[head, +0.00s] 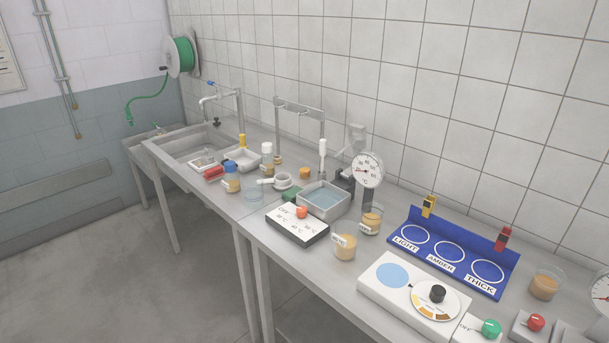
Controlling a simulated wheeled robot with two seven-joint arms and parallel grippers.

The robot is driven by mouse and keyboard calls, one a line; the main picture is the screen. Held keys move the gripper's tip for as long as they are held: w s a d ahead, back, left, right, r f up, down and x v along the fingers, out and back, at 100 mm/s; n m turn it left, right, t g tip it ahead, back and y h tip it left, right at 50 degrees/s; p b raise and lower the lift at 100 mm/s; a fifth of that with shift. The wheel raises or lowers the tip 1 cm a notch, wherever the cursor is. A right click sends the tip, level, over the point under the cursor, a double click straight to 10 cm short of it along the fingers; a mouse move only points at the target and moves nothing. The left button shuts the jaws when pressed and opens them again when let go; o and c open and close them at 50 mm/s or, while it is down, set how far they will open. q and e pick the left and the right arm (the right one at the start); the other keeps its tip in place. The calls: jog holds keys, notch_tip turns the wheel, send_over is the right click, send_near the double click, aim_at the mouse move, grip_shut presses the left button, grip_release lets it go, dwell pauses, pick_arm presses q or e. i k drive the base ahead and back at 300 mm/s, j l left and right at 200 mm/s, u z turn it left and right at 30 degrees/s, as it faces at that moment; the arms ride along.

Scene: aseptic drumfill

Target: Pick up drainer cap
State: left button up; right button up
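No part is plainly marked as the drainer cap, and I cannot tell for sure which one it is. A small orange-yellow cap-like piece (304,173) lies on the counter behind the water bath. A tan round piece (278,160) lies further back, beside a white-capped bottle (267,153). A jar with a blue cap (232,178) stands near the sink. A white cup-like piece with a handle (283,181) sits over the counter left of the bath. Neither of my grippers is in view.
The steel water bath (324,214) stands mid-counter behind a control box with an orange knob (302,212). Beakers (345,248), a dial gauge (367,170) and a blue three-ring stand (455,274) crowd the right. The sink (195,148) is far left. The floor at left is clear.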

aim_at(304, 171)
jog(key=i+j+z, duration=0.15)
jog(key=z, duration=0.2)
jog(key=i+j+z, duration=0.15)
jog(key=z, duration=0.2)
jog(key=i+j+z, duration=0.1)
jog(key=j+z, duration=0.2)
